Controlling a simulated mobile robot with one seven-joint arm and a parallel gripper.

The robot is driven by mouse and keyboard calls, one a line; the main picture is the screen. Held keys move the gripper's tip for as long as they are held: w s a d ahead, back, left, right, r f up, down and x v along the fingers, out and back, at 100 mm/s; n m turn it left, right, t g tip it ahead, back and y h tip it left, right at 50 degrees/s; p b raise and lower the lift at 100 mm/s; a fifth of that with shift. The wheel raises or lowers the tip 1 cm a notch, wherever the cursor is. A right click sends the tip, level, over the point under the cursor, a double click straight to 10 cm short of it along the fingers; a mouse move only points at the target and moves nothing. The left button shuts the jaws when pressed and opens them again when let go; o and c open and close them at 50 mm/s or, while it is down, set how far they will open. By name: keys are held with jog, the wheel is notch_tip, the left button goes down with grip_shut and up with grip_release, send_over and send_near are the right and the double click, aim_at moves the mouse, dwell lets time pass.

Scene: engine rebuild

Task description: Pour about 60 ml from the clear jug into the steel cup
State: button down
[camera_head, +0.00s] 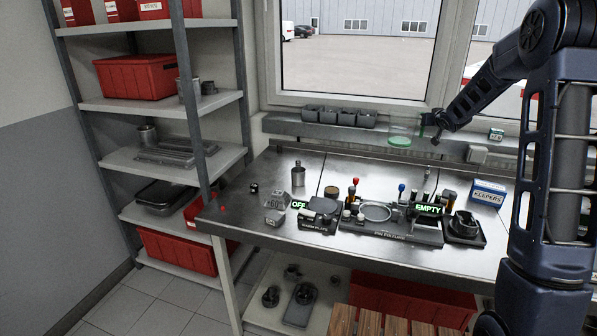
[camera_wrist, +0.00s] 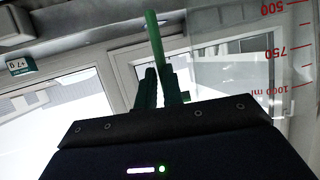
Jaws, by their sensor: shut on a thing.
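The clear jug (camera_head: 400,131) is at the window ledge in the head view, with green showing at its lower part. I cannot tell whether it rests on the ledge or hangs just above it. In the wrist view its clear wall with red millilitre marks (camera_wrist: 274,52) fills the right side. My gripper (camera_head: 426,127) is beside the jug, shut on its green handle (camera_wrist: 153,40). The liquid level is not clear. I cannot pick out the steel cup with certainty; a steel bottle-like vessel (camera_head: 298,176) stands on the bench.
A small green display (camera_head: 496,134) stands on the ledge; it reads +7 g in the wrist view (camera_wrist: 18,66). Grey bins (camera_head: 340,116) line the ledge to the left. Fixtures (camera_head: 390,228) and a KEEPERS box (camera_head: 488,192) crowd the bench (camera_head: 262,235). Shelves stand left.

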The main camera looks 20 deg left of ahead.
jog(key=w+a+f+n+g+y, duration=0.25)
jog(key=w+a, duration=0.35)
jog(key=a, duration=0.4)
jog(key=w+a+f+n+g+y, duration=0.1)
jog(key=w+a+n+y, duration=0.3)
jog(key=a, duration=0.7)
jog(key=a+f+n+g+y, duration=0.1)
jog(key=a+f+n+g, duration=0.1)
jog(key=a+f, duration=0.5)
jog(key=w+a+f+n+g+y, duration=0.1)
jog(key=a+f+n+g, duration=0.2)
jog(key=a+f, duration=0.4)
jog(key=a+g, duration=0.1)
jog(key=a, duration=0.7)
jog(key=shift+w+a+f+y, duration=0.25)
jog(key=shift+a+y, duration=0.1)
jog(key=shift+r+n+g, duration=0.15)
jog(key=shift+n+g, duration=0.1)
